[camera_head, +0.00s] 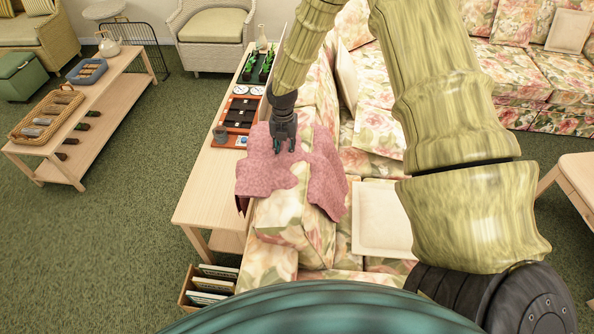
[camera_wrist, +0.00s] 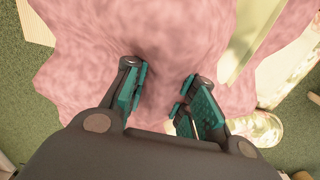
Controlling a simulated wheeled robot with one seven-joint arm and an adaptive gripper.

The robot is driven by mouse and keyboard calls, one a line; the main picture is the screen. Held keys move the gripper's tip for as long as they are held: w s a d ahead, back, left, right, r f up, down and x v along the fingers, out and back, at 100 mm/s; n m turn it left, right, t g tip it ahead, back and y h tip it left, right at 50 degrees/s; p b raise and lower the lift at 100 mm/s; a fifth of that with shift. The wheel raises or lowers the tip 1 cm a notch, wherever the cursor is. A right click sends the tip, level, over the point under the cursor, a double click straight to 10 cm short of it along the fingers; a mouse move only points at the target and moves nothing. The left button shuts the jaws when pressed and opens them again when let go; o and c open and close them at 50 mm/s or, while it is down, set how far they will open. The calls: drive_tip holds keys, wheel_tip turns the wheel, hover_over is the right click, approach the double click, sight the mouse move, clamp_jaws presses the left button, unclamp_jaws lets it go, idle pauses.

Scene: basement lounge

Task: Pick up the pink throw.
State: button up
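The pink throw (camera_head: 265,177) is draped over the back of the floral sofa (camera_head: 280,218), with one part hanging toward the wooden console table and another over the seat side. It has an uneven, wavy edge. My gripper (camera_head: 285,150) points down at the throw's upper part. In the wrist view, the throw (camera_wrist: 90,50) fills most of the picture beneath my gripper (camera_wrist: 162,92). The two teal-padded fingers are apart, with pink cloth showing between them. I cannot tell whether the fingertips touch the cloth.
Open green carpet (camera_head: 110,240) lies left.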

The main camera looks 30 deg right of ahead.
drive_tip(key=shift+r, duration=0.1)
clamp_jaws()
